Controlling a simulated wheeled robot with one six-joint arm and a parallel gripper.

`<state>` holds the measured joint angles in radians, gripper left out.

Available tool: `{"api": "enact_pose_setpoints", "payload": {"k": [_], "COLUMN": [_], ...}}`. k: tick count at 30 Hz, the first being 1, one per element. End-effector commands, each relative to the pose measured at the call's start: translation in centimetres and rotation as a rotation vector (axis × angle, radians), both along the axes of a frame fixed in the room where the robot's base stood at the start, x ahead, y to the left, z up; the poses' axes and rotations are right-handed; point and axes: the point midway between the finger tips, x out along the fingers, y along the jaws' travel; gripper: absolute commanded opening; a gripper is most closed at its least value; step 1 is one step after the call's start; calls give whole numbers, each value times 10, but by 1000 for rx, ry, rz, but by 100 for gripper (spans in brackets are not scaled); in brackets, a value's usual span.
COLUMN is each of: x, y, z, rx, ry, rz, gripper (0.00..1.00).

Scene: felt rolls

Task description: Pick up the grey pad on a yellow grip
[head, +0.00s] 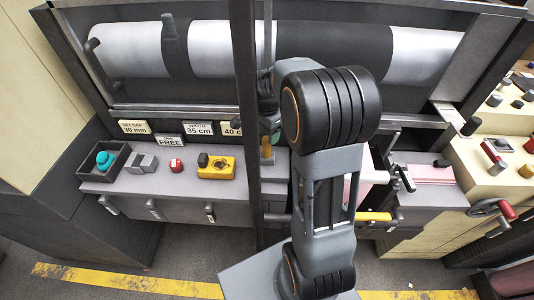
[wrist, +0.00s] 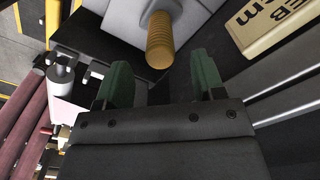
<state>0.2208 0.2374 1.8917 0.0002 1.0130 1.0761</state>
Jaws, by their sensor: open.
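The yellow ribbed grip (wrist: 160,42) stands up between and just beyond my fingertips in the wrist view. A light grey pad (wrist: 138,16) shows at its base. In the head view the yellow grip (head: 266,146) is small, on the grey ledge behind the dark post, and its pad is partly hidden. My gripper (wrist: 162,76) has two green fingers, spread apart with nothing between them. In the head view my gripper (head: 270,126) is just above the grip, partly covered by the post and my arm.
A dark upright post (head: 244,90) stands close to the gripper. On the ledge (head: 110,187) are a black tray with a teal knob (head: 105,159), grey blocks (head: 142,163), a red knob (head: 176,166) and a yellow switch box (head: 216,167). Rollers (head: 210,48) run behind.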

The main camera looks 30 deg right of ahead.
Motion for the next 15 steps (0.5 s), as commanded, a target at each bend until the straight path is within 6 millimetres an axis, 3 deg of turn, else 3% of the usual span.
{"api": "enact_pose_setpoints", "payload": {"k": [15], "x": [0], "y": [-1], "z": [-51], "rx": [0], "ry": [1], "rz": [-3], "gripper": [63]}}
